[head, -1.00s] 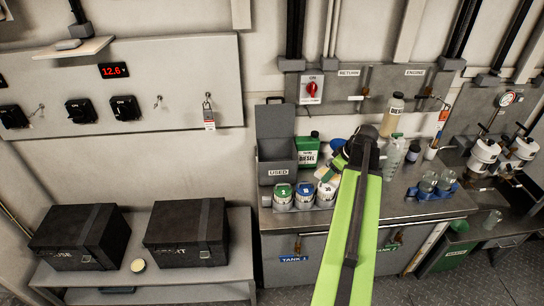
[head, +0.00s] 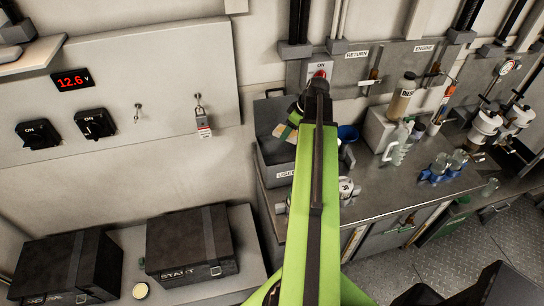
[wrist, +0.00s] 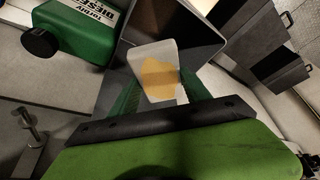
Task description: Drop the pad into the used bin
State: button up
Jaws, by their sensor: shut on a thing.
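The pad (wrist: 160,78) is a pale sheet with an amber stain, held between the green fingers in the wrist view. My gripper (head: 291,122) is shut on it. In the head view a small pale edge of the pad (head: 283,131) shows below the gripper. The used bin (head: 270,160) is a grey open box with a USED label and a raised lid, at the left end of the bench. My gripper and pad are over or just in front of its opening; my arm hides part of it. Its grey walls show behind the pad in the wrist view (wrist: 188,38).
A green diesel bottle (wrist: 88,28) stands close to the bin in the wrist view. Black boxes (head: 190,243) sit on the lower left shelf.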

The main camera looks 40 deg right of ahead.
jog(key=shift+w, duration=0.15)
jog(key=shift+a+f+b, duration=0.1)
jog(key=shift+f+b, duration=0.3)
jog(key=shift+b, duration=0.1)
notch_tip(320, 180, down, 5)
jog(key=b, duration=0.5)
jog(key=shift+f, duration=0.15)
jog(key=o, duration=1.6)
jog(key=shift+w, duration=0.1)
jog(key=p+v, duration=1.6)
jog(key=v, duration=0.1)
jog(key=shift+r, duration=0.25)
